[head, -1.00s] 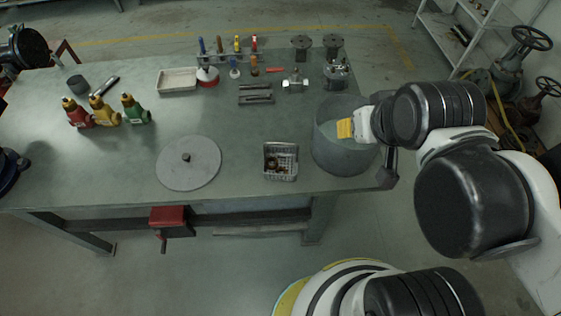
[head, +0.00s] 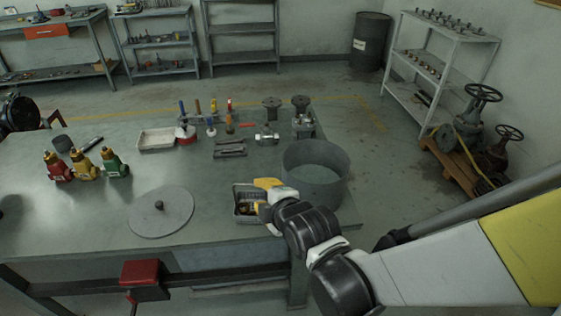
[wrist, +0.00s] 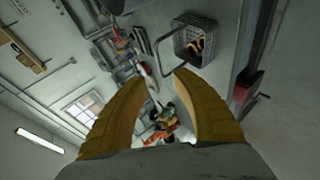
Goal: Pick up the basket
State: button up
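The basket (head: 238,212) is a small grey mesh basket on the near right part of the workbench, with orange and dark items inside. In the wrist view the basket (wrist: 181,45) shows beyond my fingertips, slightly right of centre and near the top. A thin dark loop beside it looks like its handle. My gripper (head: 268,184) has yellow fingers and is just above and beside the basket's right end, covering part of it. In the wrist view my gripper (wrist: 160,78) is open, with nothing between the fingers. I see no contact with the basket.
A large grey tub (head: 315,172) stands close to the right of the basket. A round grey lid (head: 160,215) lies to the left. A red vise (head: 146,279) hangs at the bench's front edge.

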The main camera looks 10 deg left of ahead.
aim_at(250, 184)
jog(key=b+x, duration=0.4)
jog(key=x, duration=0.7)
jog(key=shift+b, duration=0.3)
jog(key=shift+r, duration=0.2)
grip_shut()
